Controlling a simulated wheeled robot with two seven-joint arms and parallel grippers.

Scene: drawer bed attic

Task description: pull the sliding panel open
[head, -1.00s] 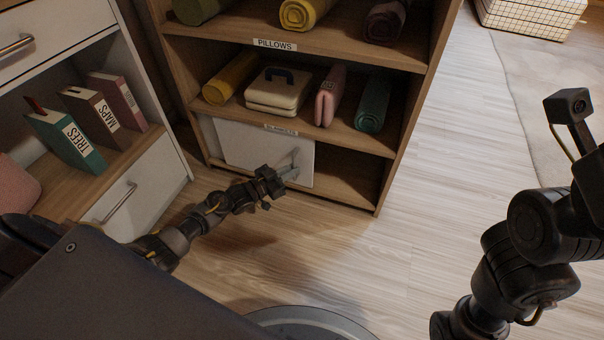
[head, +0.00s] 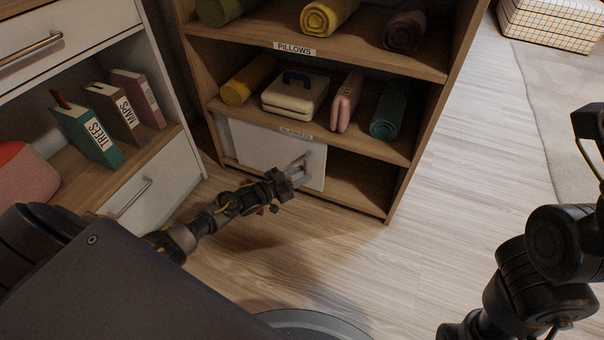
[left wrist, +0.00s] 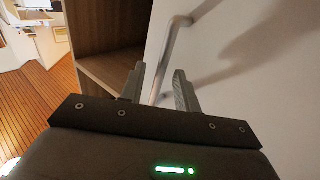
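The white sliding panel (head: 262,146) stands in the bottom compartment of the wooden shelf unit and covers its left and middle part. A metal bar handle (left wrist: 171,48) is on the panel, upright and slightly slanted in the left wrist view. My left gripper (head: 298,175) is at the panel's right part, by the handle. In the left wrist view my left gripper's fingers (left wrist: 159,90) are apart, with the lower handle bar between them. Clear gaps show, so I see no firm grip. My right arm shows at the right edge of the head view, but its fingers do not.
The bottom compartment (head: 358,188) is open right of the panel. Rolled items and a cream case (head: 293,95) lie on the shelf above. A white drawer cabinet (head: 150,192) stands close on the left. The wooden floor (head: 440,190) to the right is clear.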

